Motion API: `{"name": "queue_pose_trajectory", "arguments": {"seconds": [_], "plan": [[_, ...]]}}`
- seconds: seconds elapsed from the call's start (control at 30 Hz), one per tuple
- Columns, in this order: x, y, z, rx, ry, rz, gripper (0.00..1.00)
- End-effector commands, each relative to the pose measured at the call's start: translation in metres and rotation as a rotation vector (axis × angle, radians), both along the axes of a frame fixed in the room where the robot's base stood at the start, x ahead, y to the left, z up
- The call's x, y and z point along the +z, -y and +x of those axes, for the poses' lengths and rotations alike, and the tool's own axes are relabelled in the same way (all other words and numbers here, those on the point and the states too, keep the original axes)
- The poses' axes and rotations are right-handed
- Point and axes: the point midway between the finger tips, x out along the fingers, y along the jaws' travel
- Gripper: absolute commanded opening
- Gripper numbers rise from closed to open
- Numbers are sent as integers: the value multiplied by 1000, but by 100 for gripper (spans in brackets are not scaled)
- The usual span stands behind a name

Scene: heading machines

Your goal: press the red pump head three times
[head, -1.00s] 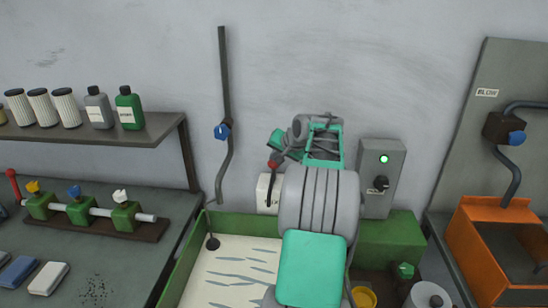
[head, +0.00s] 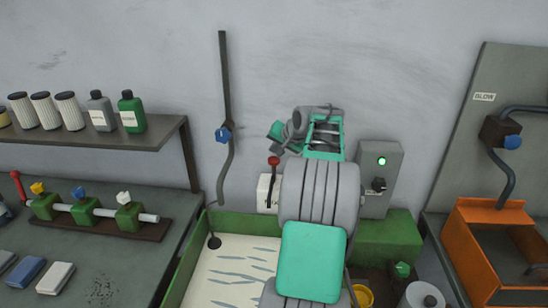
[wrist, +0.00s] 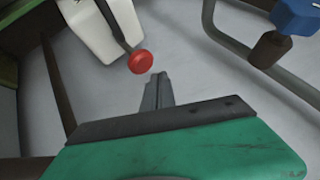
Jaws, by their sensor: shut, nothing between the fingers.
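The red pump head (head: 274,161) is a round knob on a dark rod at the front of a white box (head: 264,190) against the wall. In the wrist view the red pump head (wrist: 141,62) shows just beyond my fingertips, slightly to their left. My gripper (head: 278,150) is just above the pump head in the head view, its small dark fingers partly hard to make out. In the wrist view my gripper (wrist: 161,78) has its fingers together and empty, with a small gap in the picture between them and the knob.
A grey control box (head: 380,170) with a green lamp is to the right. A green-rimmed tray (head: 180,262) lies below. A red-topped lever (head: 17,187) stands far left.

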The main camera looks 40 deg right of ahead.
Motion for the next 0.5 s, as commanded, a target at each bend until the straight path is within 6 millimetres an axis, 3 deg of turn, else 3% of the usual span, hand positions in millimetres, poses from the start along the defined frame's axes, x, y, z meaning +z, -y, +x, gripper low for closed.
{"name": "queue_pose_trajectory", "arguments": {"seconds": [0.03,0.3,0.5], "plan": [[11,0,0,0,0,-1,0],[39,0,0,-1,1,-1,0],[43,0,0,0,0,0,0]]}}
